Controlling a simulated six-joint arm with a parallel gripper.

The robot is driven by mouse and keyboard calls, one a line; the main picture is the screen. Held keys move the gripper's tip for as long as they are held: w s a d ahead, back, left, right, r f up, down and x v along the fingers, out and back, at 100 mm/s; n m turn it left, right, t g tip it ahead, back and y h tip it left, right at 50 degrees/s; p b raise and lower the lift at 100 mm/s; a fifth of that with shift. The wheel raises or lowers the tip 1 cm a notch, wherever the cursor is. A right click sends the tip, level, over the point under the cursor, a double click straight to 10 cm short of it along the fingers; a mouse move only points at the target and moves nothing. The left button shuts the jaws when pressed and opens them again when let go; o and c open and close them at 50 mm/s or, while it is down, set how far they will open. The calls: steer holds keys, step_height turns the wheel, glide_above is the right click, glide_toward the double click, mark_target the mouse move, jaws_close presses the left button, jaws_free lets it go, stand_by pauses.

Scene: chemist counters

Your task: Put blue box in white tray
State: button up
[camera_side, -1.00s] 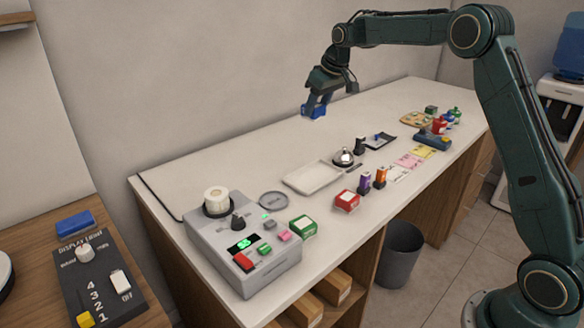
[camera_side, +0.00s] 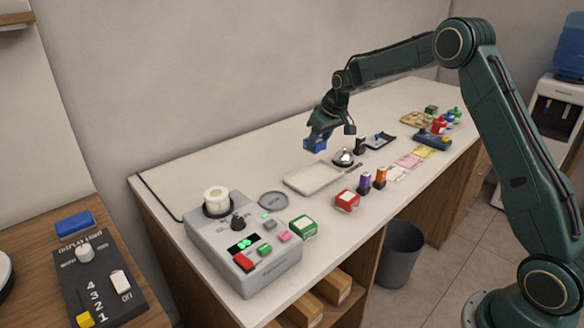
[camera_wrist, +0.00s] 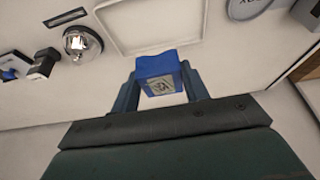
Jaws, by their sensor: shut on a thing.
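The blue box (camera_side: 316,145) is held in my gripper (camera_side: 318,136), above the counter and close to the back edge of the white tray. In the wrist view the blue box (camera_wrist: 158,72) sits between the two fingers of my gripper (camera_wrist: 160,88), with a pale printed face toward the camera. The white tray (camera_side: 313,178) is shallow and empty and lies on the counter. In the wrist view the white tray (camera_wrist: 128,49) shows beyond the box, its near part partly hidden by it. I cannot tell the exact height of the box.
A call bell (camera_side: 343,158) stands just right of the tray, with a dark tray (camera_side: 379,139) beyond it. A red box (camera_side: 347,201) and small purple and orange boxes stand in front. The counter behind the tray is clear.

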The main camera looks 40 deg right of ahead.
mark_target(321, 149)
step_height(321, 149, down, 5)
steer(key=shift+f, duration=0.1)
steer(key=shift+f, duration=2.05)
steer(key=shift+f, duration=0.2)
steer(key=o, duration=1.1)
steer(key=shift+r, duration=0.1)
